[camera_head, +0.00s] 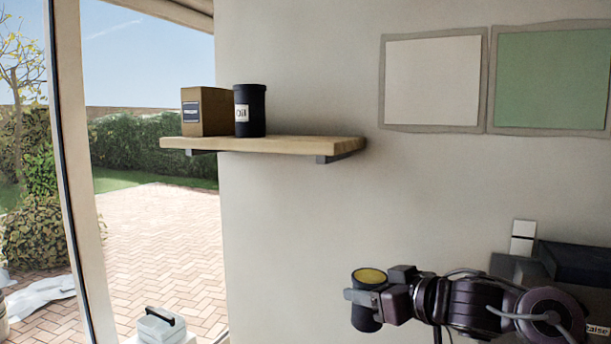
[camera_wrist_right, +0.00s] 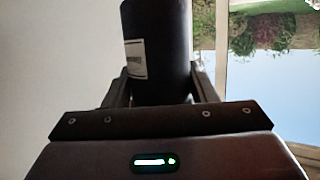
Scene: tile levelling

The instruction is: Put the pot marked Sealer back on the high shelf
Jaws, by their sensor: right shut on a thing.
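A dark pot (camera_head: 369,277) with a yellow top is in my right gripper (camera_head: 366,296), below and to the right of the shelf in the head view. The gripper is shut on it. In the right wrist view the dark pot (camera_wrist_right: 158,45) stands between the two fingers, with part of a white label showing; its words are too small to read. The pot looks about upright in the head view. The wooden high shelf (camera_head: 290,146) is fixed to the wall at the upper left. My left gripper is not in view.
A brown box (camera_head: 205,111) and a dark labelled canister (camera_head: 250,110) stand on the shelf's left half. Its right half is bare. Two framed panels, one white (camera_head: 433,83) and one green (camera_head: 551,80), hang at the right. Dark bins (camera_head: 575,265) stand at the lower right.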

